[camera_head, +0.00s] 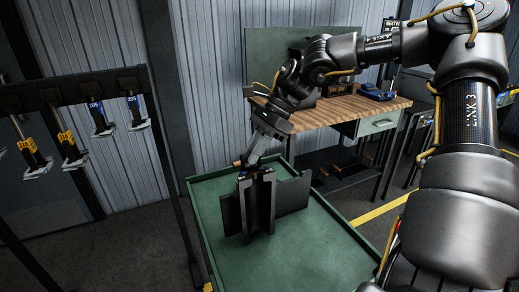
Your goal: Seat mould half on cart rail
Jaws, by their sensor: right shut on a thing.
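My right gripper (248,164) reaches down from the upper right over the green cart (316,255). It is shut on the upper part of what looks like the dark mould half (264,202), where small orange and blue parts show. The mould half is upright, low over or on the cart top. A dark upright plate (294,194) stands close behind it to the right; I cannot tell which dark part is the rail, or whether the mould half touches it. My left gripper is not in view.
A dark rack (75,90) at the left holds several hanging pieces with yellow or blue labels (97,112). A wooden-topped workbench (345,108) with a blue item (376,92) stands behind the cart. The cart's front and right surface is clear.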

